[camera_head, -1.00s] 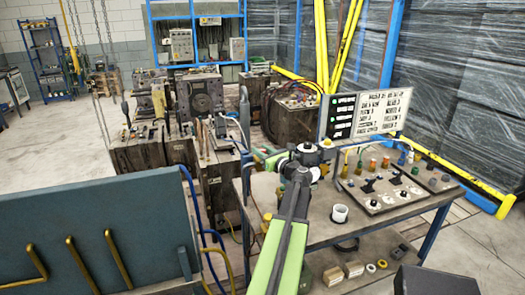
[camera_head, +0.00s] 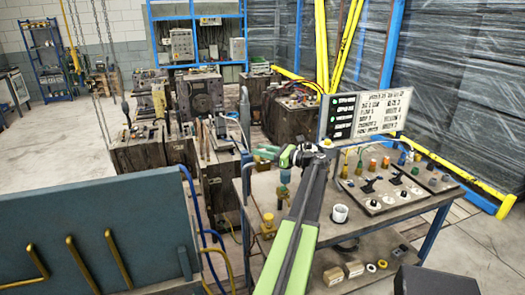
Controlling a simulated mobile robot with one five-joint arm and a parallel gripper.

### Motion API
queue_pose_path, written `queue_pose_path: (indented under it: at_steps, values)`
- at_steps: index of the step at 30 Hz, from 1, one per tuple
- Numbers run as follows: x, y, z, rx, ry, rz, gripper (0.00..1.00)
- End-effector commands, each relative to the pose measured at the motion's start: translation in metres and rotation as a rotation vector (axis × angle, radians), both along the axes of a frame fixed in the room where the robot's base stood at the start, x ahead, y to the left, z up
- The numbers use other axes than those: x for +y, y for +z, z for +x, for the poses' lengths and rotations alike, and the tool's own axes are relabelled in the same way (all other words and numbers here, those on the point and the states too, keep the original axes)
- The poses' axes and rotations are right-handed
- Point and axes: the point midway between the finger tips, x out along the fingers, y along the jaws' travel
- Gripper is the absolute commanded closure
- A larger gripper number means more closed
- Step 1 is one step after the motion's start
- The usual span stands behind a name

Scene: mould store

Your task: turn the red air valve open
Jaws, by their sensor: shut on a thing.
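My gripper (camera_head: 272,154) is at the far left part of the workbench, at the end of my green and grey arm. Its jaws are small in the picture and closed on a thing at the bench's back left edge. I take this to be the red air valve, but its red handle and its angle cannot be made out behind the jaws and wrist. A brass fitting (camera_head: 268,223) stands nearer on the bench's left edge. Another brass fitting with a dark green top (camera_head: 283,190) stands between it and my gripper.
A white cup (camera_head: 340,214) stands right of my arm. A control panel (camera_head: 388,190) with knobs and a lettered board (camera_head: 366,115) are on the right. A blue-grey panel (camera_head: 90,230) with brass pipes fills the lower left. Heavy mould blocks stand behind the bench.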

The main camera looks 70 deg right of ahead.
Motion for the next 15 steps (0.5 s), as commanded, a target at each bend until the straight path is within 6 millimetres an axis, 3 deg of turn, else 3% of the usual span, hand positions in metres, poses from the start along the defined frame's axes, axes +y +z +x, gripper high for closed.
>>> queue_pose_path:
  at_steps: [10, 11, 15]
  values:
    - [-0.0014, 0.0021, 0.0001, -0.006, -0.003, 0.000, 1.00]
    - [-0.0013, 0.0021, 0.0001, -0.006, -0.002, 0.000, 0.65]
    - [-0.0010, 0.0015, 0.0000, -0.004, -0.002, 0.001, 0.47]
